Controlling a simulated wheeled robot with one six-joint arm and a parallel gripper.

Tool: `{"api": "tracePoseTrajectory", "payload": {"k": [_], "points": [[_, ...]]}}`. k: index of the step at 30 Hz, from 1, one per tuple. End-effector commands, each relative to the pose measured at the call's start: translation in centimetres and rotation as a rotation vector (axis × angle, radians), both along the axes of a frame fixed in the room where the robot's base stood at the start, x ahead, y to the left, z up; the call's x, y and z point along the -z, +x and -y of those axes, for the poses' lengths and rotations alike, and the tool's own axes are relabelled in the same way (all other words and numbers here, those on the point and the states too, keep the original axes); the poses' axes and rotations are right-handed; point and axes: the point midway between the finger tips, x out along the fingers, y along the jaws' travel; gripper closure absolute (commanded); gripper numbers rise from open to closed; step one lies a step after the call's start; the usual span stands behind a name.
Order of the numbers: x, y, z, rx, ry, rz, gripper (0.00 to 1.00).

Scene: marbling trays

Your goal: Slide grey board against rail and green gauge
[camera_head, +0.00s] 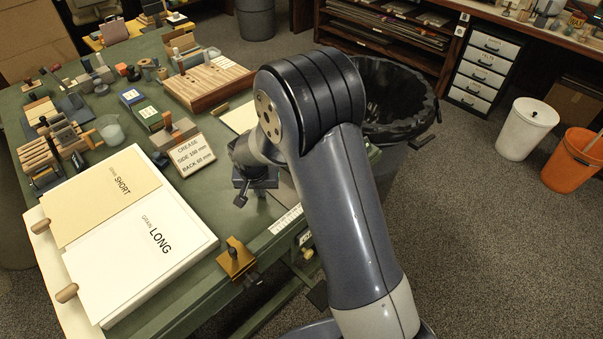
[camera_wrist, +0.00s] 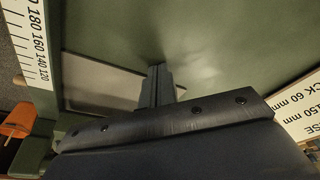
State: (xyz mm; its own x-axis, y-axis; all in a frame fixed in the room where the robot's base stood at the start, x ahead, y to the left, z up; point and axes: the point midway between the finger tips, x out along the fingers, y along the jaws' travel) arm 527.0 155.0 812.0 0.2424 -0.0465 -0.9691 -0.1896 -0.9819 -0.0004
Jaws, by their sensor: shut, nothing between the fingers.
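A flat grey panel, which looks like the grey board (camera_wrist: 95,88), lies on the green table in the wrist view, left of my fingers. My gripper (camera_wrist: 157,72) is shut and empty, its dark fingers pointing down at the panel's right side; I cannot tell whether they touch it. In the head view my gripper (camera_head: 241,197) is low over the table near its front edge, and my arm hides much of the area around it. A white scale strip (camera_wrist: 28,42) with numbers lies at the left in the wrist view. I cannot make out the rail or the green gauge for certain.
A crease sign (camera_head: 192,155) stands left of my gripper. Stacked long and short grain boards (camera_head: 150,262) fill the front left. A brass-coloured clamp (camera_head: 237,260) sits at the front edge. A black-lined bin (camera_head: 415,105) stands beyond the table.

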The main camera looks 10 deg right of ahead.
Motion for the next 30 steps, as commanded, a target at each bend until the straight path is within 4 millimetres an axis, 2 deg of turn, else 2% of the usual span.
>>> {"api": "tracePoseTrajectory", "payload": {"k": [30], "points": [[0.1,0.7,2.3,0.0,-0.001,-0.001,1.0]]}}
